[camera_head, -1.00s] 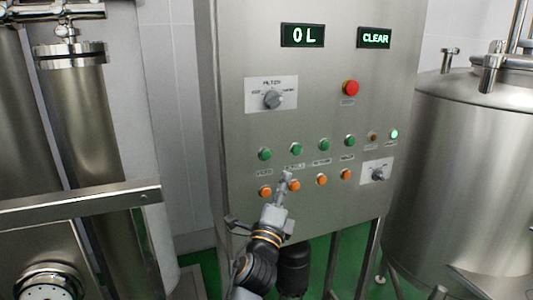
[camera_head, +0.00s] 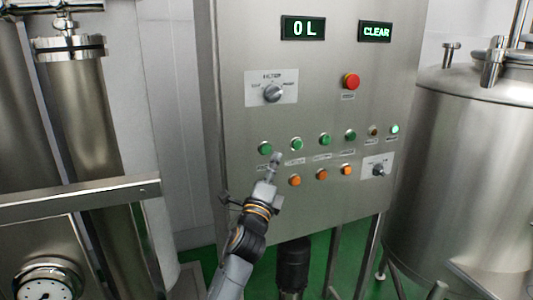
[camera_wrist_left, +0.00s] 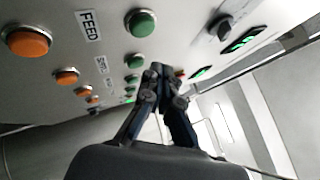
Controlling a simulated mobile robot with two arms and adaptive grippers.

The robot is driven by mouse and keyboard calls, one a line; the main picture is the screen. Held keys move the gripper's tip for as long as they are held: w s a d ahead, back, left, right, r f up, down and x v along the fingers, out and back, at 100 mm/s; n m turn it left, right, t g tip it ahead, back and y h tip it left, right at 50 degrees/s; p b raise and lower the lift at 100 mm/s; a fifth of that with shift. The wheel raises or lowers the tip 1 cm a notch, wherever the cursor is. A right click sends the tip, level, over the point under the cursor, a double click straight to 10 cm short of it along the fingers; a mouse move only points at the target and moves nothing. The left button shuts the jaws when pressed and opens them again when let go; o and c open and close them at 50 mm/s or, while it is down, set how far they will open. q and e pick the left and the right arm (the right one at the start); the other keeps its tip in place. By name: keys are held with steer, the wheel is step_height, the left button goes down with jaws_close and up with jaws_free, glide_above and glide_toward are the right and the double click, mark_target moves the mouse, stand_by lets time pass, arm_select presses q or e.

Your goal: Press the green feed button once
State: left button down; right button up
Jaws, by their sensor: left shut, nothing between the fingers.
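The green feed button (camera_head: 265,149) is the leftmost of the green row on the steel panel. In the left wrist view the large green button (camera_wrist_left: 141,22) stands beside the "FEED" label (camera_wrist_left: 89,26). My left gripper (camera_head: 276,157) is shut and empty, its tips just below and right of that button in the head view. In the left wrist view the left gripper (camera_wrist_left: 160,72) shows with its fingertips together. I cannot tell whether the tips touch the panel. My right gripper is in neither view.
More green buttons (camera_head: 325,139) and orange buttons (camera_head: 322,174) sit close by. A red button (camera_head: 351,81) and a filter knob (camera_head: 273,93) are higher up. The displays read "0 L" (camera_head: 303,28) and "CLEAR" (camera_head: 375,31). A steel tank (camera_head: 470,170) stands at right.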

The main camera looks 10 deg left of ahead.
mark_target(270, 158)
arm_select(q)
steer(key=shift+w+a+b, duration=0.25)
steer(key=shift+w+a, duration=0.15)
steer(key=shift+w, duration=0.3)
steer(key=shift+w+a+b, duration=0.2)
steer(key=shift+w+a, duration=0.15)
steer(key=shift+w, duration=0.3)
stand_by(0.5)
steer(key=shift+w+a, duration=0.2)
steer(key=shift+w, duration=0.15)
steer(key=shift+w+a+b, duration=0.25)
steer(key=shift+w+b, duration=0.1)
steer(key=shift+b, duration=0.15)
stand_by(0.6)
steer(key=shift+d, duration=0.1)
steer(key=shift+s+d+p, duration=0.3)
steer(key=shift+s+d, duration=0.05)
steer(key=shift+s, duration=0.4)
